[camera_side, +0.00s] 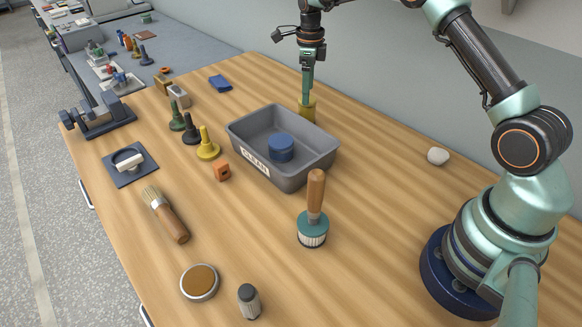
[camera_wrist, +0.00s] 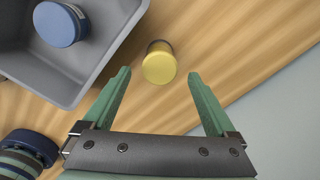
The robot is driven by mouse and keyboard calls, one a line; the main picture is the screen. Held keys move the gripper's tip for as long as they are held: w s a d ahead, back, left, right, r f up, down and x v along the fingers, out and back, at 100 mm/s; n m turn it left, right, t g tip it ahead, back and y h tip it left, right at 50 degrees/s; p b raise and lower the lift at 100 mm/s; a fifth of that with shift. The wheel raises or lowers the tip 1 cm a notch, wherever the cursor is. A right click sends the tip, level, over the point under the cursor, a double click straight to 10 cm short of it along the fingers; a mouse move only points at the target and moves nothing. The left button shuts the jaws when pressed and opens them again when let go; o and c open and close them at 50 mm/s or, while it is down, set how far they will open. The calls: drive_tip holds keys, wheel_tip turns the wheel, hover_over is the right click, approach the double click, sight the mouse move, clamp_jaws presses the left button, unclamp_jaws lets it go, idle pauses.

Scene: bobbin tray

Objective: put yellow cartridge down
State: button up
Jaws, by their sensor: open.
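The yellow cartridge (camera_side: 308,108) stands upright on the wooden table, just behind the grey tray (camera_side: 240,134). The tray hides part of its lower side in the side view. In the wrist view its round yellow top (camera_wrist: 159,68) shows between the fingertips, with a clear gap to each finger. My gripper (camera_side: 307,92) points down at the cartridge from above. In the wrist view my gripper (camera_wrist: 158,76) has its green fingers spread wide, holding nothing. The side view does not show how high the fingertips are against the cartridge.
A blue cartridge (camera_side: 281,147) stands inside the tray, close by on the left in the wrist view (camera_wrist: 60,24). A wall runs behind the table. A white lump (camera_side: 437,156) lies to the right. Bare table surrounds the yellow cartridge's right side.

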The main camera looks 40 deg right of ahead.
wheel_tip(320, 180, up, 4)
drive_tip(key=shift+r, duration=0.1)
drive_tip(key=s+a+r+n+t, duration=0.3)
drive_tip(key=s+a+r+n, duration=0.3)
drive_tip(key=s+r+n, duration=0.55)
drive_tip(key=s+a+n+t, duration=0.1)
drive_tip(key=s+a+n, duration=0.1)
drive_tip(key=s+n, duration=0.5)
drive_tip(key=s+a+n+t, duration=0.1)
drive_tip(key=s+a+n, duration=0.2)
drive_tip(key=s+n, duration=0.4)
drive_tip(key=shift+n+t, duration=0.3)
drive_tip(key=shift+n, duration=1.15)
